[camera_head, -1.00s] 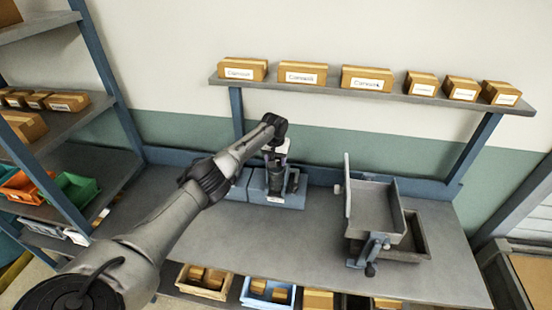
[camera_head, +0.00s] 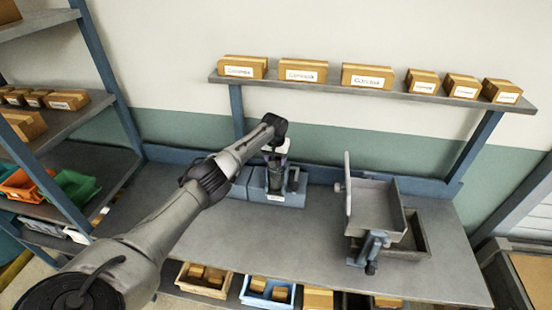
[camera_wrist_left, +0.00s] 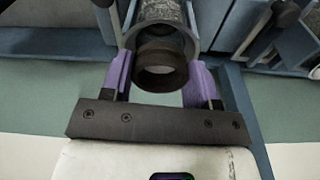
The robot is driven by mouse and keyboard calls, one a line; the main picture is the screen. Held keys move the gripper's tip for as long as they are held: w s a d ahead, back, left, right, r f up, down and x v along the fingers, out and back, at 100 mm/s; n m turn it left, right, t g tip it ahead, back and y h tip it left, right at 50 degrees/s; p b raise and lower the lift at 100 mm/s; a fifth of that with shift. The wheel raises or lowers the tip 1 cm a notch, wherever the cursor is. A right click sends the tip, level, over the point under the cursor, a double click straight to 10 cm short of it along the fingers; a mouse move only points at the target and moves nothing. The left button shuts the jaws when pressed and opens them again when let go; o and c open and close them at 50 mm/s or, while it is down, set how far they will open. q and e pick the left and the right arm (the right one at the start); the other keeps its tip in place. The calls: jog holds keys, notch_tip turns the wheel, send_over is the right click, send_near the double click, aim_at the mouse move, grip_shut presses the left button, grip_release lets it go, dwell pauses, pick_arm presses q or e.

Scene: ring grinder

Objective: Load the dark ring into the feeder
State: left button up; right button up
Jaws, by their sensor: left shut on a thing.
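My left gripper (camera_head: 276,162) is over the blue-grey machine (camera_head: 262,192) on the bench. In the left wrist view its purple fingers (camera_wrist_left: 160,82) stand on either side of the dark ring (camera_wrist_left: 160,70), shut on it. The ring's open face is towards the wrist camera. Just beyond it is a grey, trough-like round channel (camera_wrist_left: 165,14), apparently the feeder, with the ring at its near mouth. I cannot tell whether the ring touches the channel. In the head view the ring is too small and covered to make out. My right gripper is not in view.
A tilted grey tray on a stand (camera_head: 375,207) is to the right on the bench. Boxes line the shelf (camera_head: 330,92) above. Bins (camera_head: 268,290) sit under the front edge. The bench (camera_head: 300,240) is clear in the middle.

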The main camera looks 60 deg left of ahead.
pick_arm(q)
jog(key=shift+f, duration=0.35)
dwell(0.4)
jog(key=o, duration=1.1)
jog(key=r, duration=0.4)
jog(key=s+r, duration=0.1)
jog(key=r, duration=0.4)
jog(key=d+r, duration=0.1)
jog(key=r, duration=0.3)
jog(key=shift+s+d+r, duration=0.1)
jog(key=shift+s+r, duration=0.05)
jog(key=shift+r, duration=0.2)
